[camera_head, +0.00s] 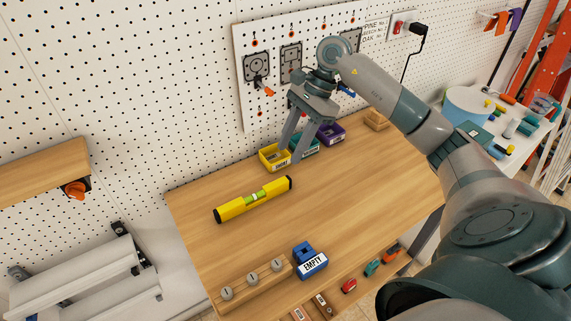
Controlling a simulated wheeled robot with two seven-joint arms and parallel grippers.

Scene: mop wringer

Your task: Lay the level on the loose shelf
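The yellow level (252,199) with black end caps and a green vial lies flat on the wooden workbench (340,215), slanted from lower left to upper right. A wooden shelf board (40,170) with an orange knob beneath its right end is at the left by the pegboard; I take it to be the loose shelf, but cannot see if it is loose. Nothing shows on its visible top. My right gripper (292,152) is open and empty, its fingers pointing down behind the level, in front of the small bins. My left gripper is not in view.
Yellow (274,157), green and purple bins stand at the bench's back. A panel with fittings (290,60) hangs behind my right gripper. The bench's middle is clear.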

